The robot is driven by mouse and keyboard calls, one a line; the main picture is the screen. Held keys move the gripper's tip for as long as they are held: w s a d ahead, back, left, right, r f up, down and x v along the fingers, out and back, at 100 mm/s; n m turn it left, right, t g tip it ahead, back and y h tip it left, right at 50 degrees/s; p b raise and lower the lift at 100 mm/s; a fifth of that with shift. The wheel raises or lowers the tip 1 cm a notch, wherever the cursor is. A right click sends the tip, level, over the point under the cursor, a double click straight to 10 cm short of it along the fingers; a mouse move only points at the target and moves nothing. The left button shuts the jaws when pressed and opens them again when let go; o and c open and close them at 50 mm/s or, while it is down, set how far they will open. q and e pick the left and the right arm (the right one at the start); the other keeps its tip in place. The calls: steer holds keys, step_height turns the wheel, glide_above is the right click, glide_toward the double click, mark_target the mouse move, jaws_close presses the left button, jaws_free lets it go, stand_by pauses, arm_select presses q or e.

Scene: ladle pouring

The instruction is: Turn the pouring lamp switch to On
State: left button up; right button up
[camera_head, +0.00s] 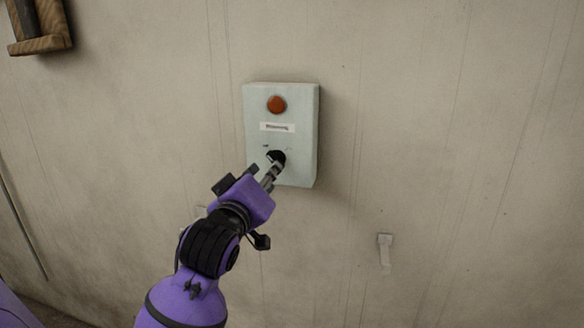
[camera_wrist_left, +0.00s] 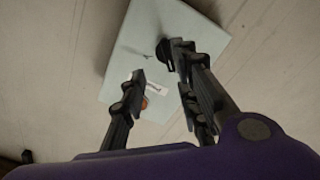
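A pale green switch box (camera_head: 298,140) is mounted on the wall in the head view. It has an orange-red lamp (camera_head: 277,105), a white label (camera_head: 277,127) and a black knob (camera_head: 277,156) low on its face. My left gripper (camera_head: 264,172) is at the knob, partly covering it. In the left wrist view the fingers of the gripper (camera_wrist_left: 158,62) are apart. The right-hand finger is beside the black knob (camera_wrist_left: 165,55), and I cannot tell whether they touch. Nothing shows between the fingers. The lamp (camera_wrist_left: 145,102) shows dull orange behind the left-hand finger. My right gripper is out of view.
The box hangs on a plain beige wall (camera_head: 450,120). A small pale hook (camera_head: 385,250) is on the wall at the lower right. A wooden bracket (camera_head: 42,45) is at the upper left. The wall around the box is otherwise clear.

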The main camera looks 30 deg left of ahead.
mark_target(276, 160)
arm_select(q)
steer(key=w+a+n, duration=0.1)
steer(key=w+a, duration=0.1)
steer(key=w, duration=0.5)
steer(key=shift+w+a+f, duration=0.25)
steer(key=shift+f, duration=0.15)
jaws_close()
